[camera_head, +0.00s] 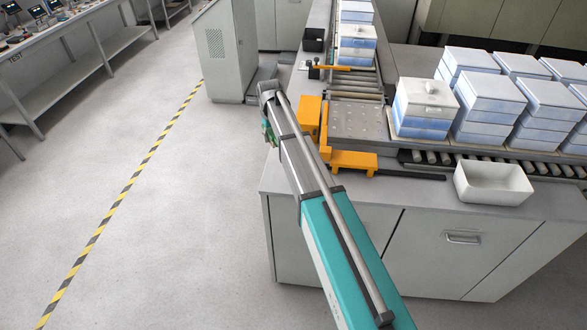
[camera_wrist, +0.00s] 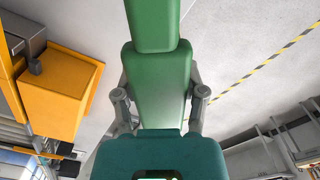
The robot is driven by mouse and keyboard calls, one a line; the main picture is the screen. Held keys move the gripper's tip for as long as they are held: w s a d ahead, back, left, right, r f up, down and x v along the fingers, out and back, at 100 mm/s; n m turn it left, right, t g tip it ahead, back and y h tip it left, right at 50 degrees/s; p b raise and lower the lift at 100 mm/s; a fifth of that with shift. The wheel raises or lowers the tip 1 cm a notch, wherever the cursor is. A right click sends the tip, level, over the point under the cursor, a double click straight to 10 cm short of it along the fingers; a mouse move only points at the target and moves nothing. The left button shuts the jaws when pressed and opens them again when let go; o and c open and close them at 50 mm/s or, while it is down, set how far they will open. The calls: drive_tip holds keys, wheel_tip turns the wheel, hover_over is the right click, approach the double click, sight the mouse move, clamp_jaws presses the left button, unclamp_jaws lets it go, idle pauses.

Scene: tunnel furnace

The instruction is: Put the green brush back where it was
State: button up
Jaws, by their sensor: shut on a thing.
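The green brush (camera_wrist: 157,66) fills the upper middle of the wrist view, with its long axis running away from my gripper. My gripper (camera_wrist: 161,98) is shut on it, with a grey finger on each side. The bristles cannot be made out. In the head view a small green patch (camera_head: 268,131) shows beside the far end of my arm, left of the counter; most of my gripper is hidden there by the arm. The brush is held in the air over the floor side of the counter, apart from the orange fixture.
The orange fixture (camera_head: 308,117) stands close right of my arm on the counter (camera_head: 420,204). White-and-blue boxes (camera_head: 425,106) stand along the rollers. An open white bin (camera_head: 494,184) sits on the counter's right front. The floor (camera_head: 170,215) at left is clear.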

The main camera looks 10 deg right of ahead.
drive_tip(key=shift+s, duration=0.1)
drive_tip(key=s+d+m, duration=0.3)
drive_tip(key=s+d, duration=0.3)
drive_tip(key=s, duration=0.2)
drive_tip(key=s+d+m, duration=0.3)
drive_tip(key=s+d, duration=0.2)
drive_tip(key=s, duration=0.4)
drive_tip(key=shift+d+r+m, duration=0.15)
drive_tip(key=shift+d+m, duration=0.2)
drive_tip(key=shift+m, duration=0.05)
drive_tip(key=shift+w, duration=0.2)
drive_tip(key=w+a+f+b, duration=0.1)
drive_tip(key=w+f+b, duration=0.2)
drive_tip(key=w, duration=0.1)
drive_tip(key=w+a+f+b, duration=0.2)
drive_tip(key=w+f+b, duration=0.1)
drive_tip(key=w, duration=0.1)
drive_tip(key=w+a+f+b, duration=0.1)
drive_tip(key=w+f+b, duration=0.1)
drive_tip(key=w+f, duration=0.1)
drive_tip(key=shift+w+a+b, duration=0.25)
drive_tip(key=shift+w+b, duration=0.15)
drive_tip(key=shift+w, duration=0.2)
